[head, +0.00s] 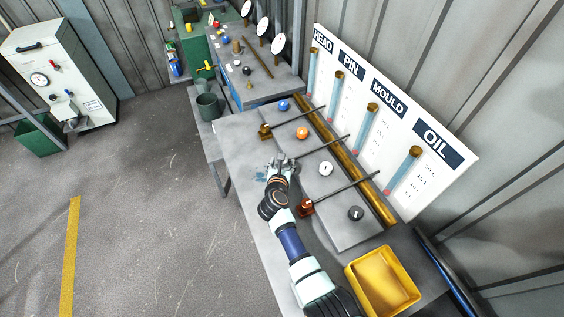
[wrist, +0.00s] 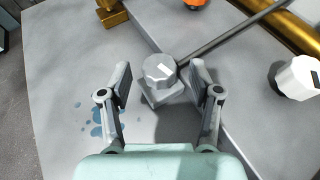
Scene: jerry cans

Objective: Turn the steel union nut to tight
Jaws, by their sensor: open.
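The steel union nut (wrist: 159,69) is a grey faceted piece with a pale mark on top. It sits on a square grey block (wrist: 162,96) at the end of a thin dark pipe (wrist: 225,38). My gripper (wrist: 161,76) is open, its two fingers on either side of the nut with a gap on both sides. I cannot tell how far above the nut the fingertips are. In the head view my gripper (head: 282,161) is over the bench at the near end of the middle pipe (head: 325,145), largely hiding the nut.
A brass fitting (head: 265,130) and a copper fitting (head: 306,206) end the neighbouring pipes. Blue (head: 284,104), orange (head: 302,133), white (head: 325,168) and dark (head: 356,213) knobs stand on the raised panel. A yellow tray (head: 409,283) is at the front. Blue spots (wrist: 97,118) mark the bench.

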